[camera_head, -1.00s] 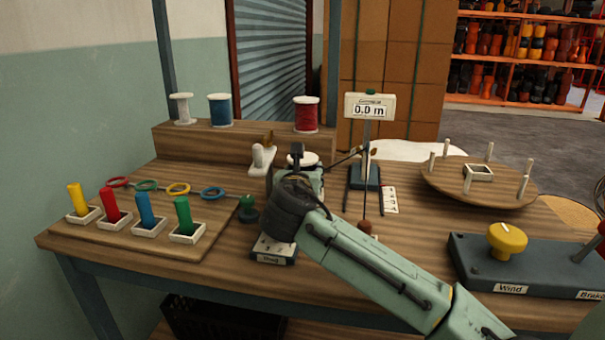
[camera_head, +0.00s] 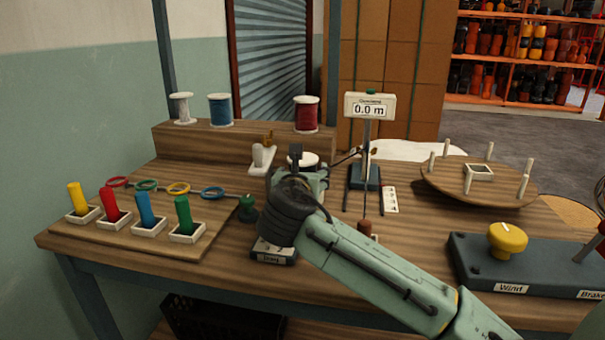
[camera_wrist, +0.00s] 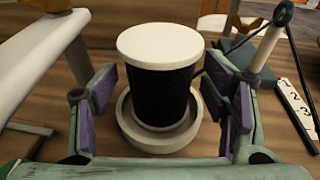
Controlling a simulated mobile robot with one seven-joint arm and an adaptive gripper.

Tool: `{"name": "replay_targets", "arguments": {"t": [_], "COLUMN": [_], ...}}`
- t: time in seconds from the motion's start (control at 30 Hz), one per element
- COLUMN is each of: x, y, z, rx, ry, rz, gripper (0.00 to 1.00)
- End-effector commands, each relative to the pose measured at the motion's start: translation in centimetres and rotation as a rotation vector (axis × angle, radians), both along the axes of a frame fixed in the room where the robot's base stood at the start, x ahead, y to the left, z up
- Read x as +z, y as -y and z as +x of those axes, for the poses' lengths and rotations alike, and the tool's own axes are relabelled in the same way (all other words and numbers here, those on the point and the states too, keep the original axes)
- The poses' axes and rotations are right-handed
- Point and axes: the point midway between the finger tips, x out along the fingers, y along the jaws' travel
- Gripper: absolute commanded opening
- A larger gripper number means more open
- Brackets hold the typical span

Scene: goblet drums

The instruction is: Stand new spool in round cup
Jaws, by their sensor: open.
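The new spool, black with white flanges (camera_wrist: 160,75), stands upright in the wrist view. Its lower end is inside the rim of the round, pale cup (camera_wrist: 133,138). In the head view only the spool's white top (camera_head: 303,159) shows behind my gripper. My gripper (camera_wrist: 165,105) is open, with a purple-padded finger on each side of the spool and visible gaps between pads and spool. The cup is hidden behind my arm in the head view.
White, blue and red spools (camera_head: 306,114) stand on the rear shelf. A white stand (camera_head: 262,158) is left of my gripper, and the counter post (camera_head: 366,145) is right. Coloured pegs (camera_head: 146,210) stand front left; a round pegged turntable (camera_head: 440,185) is at right.

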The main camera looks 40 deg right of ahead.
Motion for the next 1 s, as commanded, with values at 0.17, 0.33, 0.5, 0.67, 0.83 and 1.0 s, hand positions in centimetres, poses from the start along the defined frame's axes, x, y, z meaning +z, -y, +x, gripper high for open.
{"name": "replay_targets", "arguments": {"t": [0.17,0.33,0.5,0.67,0.83,1.0], "x": [0.8,1.5,1.9,2.0,2.0,2.0], "y": [-2.7,-5.0,-6.5,-6.9,-6.9,-6.9], "z": [-2.8,-5.2,-6.7,-7.2,-7.2,-7.2], "rx": [0.002,0.001,0.0,0.0,-0.001,0.0], "ry": [0.002,0.002,0.001,0.0,0.0,0.001], "rz": [-0.004,-0.003,-0.002,-0.001,-0.002,-0.001], "gripper": [0.68,0.68,0.68,0.68,0.68,0.68]}}
